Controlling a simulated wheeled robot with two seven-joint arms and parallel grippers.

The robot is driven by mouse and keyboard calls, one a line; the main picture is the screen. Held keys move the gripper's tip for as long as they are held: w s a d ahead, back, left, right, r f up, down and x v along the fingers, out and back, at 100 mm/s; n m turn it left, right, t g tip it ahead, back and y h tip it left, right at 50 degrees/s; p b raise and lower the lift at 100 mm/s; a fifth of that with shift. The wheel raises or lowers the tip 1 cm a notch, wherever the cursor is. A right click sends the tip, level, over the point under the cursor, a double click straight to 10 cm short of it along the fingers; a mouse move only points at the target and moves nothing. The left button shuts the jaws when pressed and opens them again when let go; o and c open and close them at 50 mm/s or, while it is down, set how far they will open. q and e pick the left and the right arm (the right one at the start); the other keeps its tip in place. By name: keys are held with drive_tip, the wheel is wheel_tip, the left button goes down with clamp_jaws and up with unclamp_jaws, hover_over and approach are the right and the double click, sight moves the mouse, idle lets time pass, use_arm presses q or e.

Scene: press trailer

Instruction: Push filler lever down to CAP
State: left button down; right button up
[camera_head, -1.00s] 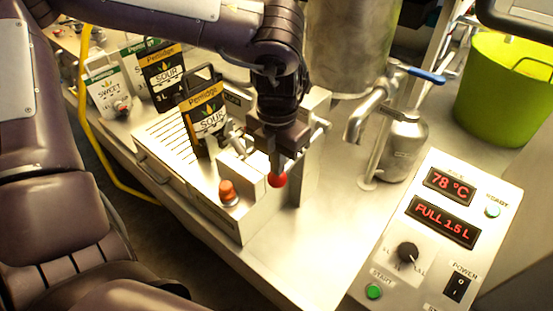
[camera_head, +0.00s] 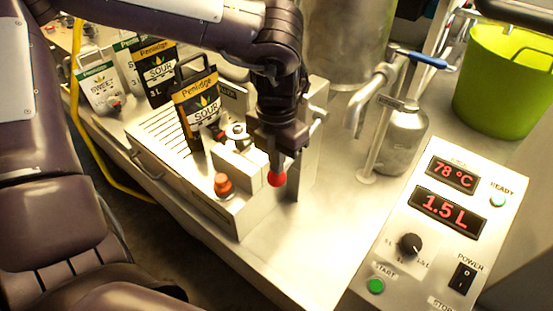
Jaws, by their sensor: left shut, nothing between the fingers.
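The filler (camera_head: 219,206) is a steel box machine on the counter, with a slotted drip tray and an orange-red knob (camera_head: 223,185) at its front. The lever's red ball (camera_head: 277,179) shows right below my left gripper (camera_head: 278,160), which is shut and points down. The gripper hides most of the lever, and I cannot tell whether the fingers touch the ball. A Perridge SOUR pouch (camera_head: 197,103) stands upright at the filler beside a small spout fitting (camera_head: 237,132). I cannot read a CAP mark. My right gripper is not in view.
More pouches, SOUR (camera_head: 157,72) and SWEET (camera_head: 98,82), stand behind at the left. A steel tank (camera_head: 347,40) with a blue-handled tap, a steel bottle (camera_head: 403,140) and a green bucket (camera_head: 503,85) are to the right. A control panel (camera_head: 425,235) reads 78 °C and 1.5 L.

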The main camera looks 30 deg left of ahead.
use_arm(q)
wheel_tip(320, 180, up, 10)
drive_tip(key=p, duration=0.7)
drive_tip(key=shift+s+f, duration=0.1)
idle(0.4)
